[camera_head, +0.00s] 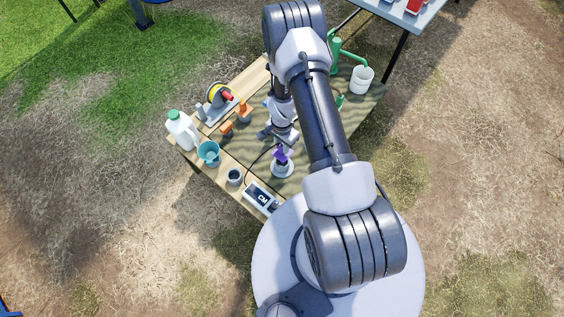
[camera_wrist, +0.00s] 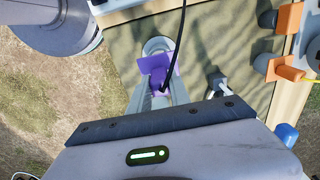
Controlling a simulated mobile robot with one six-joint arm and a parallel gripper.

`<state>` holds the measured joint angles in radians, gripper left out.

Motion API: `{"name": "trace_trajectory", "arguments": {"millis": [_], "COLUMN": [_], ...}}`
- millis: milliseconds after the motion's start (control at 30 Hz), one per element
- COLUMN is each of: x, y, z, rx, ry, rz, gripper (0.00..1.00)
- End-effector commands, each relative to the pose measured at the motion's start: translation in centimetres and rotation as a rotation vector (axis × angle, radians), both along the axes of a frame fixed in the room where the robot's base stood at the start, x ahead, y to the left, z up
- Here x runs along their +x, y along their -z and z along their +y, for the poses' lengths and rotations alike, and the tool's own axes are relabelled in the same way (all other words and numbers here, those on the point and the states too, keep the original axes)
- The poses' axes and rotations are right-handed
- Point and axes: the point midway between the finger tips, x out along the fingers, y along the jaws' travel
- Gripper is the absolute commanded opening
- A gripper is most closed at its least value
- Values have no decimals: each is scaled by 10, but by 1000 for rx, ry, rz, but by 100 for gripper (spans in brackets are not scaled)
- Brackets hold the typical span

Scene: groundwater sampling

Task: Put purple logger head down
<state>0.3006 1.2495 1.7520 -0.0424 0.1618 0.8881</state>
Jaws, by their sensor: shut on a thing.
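The purple logger head (camera_head: 281,156) is in my gripper, over a round white piece (camera_head: 282,169) on the table near its front edge. In the wrist view, the purple logger head (camera_wrist: 158,72) sits between the two fingers of my gripper (camera_wrist: 161,98), which is shut on it. A round pale rim (camera_wrist: 157,46) shows just beyond it. A black cable (camera_wrist: 181,35) runs up from the head. I cannot tell whether the head touches the white piece below. My arm hides part of the table.
The wooden table (camera_head: 254,77) also holds a white jug (camera_head: 182,130), a teal cup (camera_head: 209,152), a grey cup (camera_head: 235,177), a meter (camera_head: 260,197), orange pieces (camera_head: 244,111), a reel (camera_head: 217,95) and a white bucket (camera_head: 361,79). My body stands close to the front edge.

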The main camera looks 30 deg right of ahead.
Motion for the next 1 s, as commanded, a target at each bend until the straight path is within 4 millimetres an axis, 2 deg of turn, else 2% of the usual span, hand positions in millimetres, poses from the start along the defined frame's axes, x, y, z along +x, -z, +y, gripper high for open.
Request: {"name": "trace_trajectory", "arguments": {"millis": [33,367,700,733,800,833,1000], "x": [0,0,1,0,0,0,0], "y": [18,71,73,72,72,71,71], "z": [0,0,0,0,0,0,0], "rx": [1,0,0,0,0,0,0], "ry": [-1,-4,-4,-4,-5,-5,-5], "rz": [1,0,0,0,0,0,0], "gripper": [0,0,0,27,41,45,45]}}
